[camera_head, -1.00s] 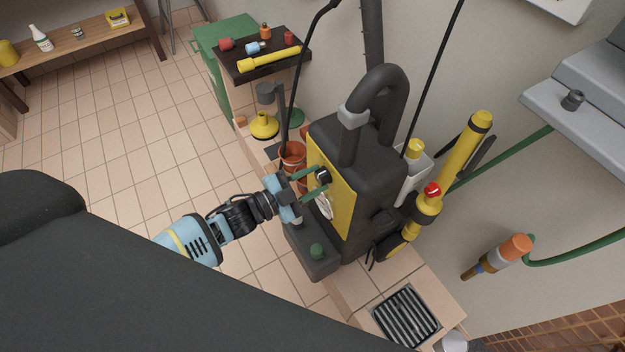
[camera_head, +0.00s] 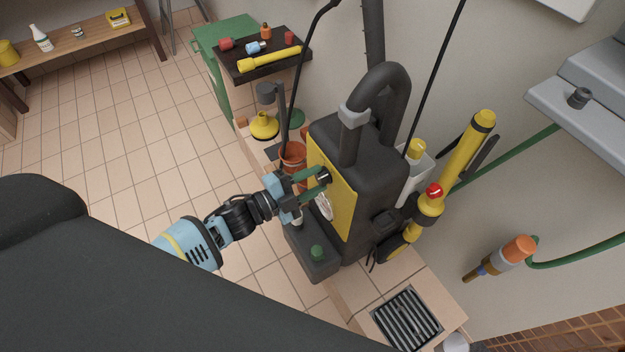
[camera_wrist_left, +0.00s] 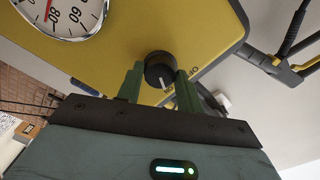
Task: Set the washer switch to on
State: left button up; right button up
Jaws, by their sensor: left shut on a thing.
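The pressure washer (camera_head: 345,205) is a dark grey machine with a yellow front panel, standing by the wall. Its switch is a round black knob (camera_wrist_left: 160,70) with a white pointer line, on the yellow panel; in the wrist view the line points down. The fingers partly hide the panel around the knob. My right gripper is not in view.
A round pressure gauge (camera_wrist_left: 62,14) sits on the panel beside the knob. A terracotta pot (camera_head: 293,157) stands just behind the gripper. The tiled floor at left is clear.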

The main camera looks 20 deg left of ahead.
pick_arm(q)
jog(key=o, duration=1)
jog(key=shift+v, duration=3.95)
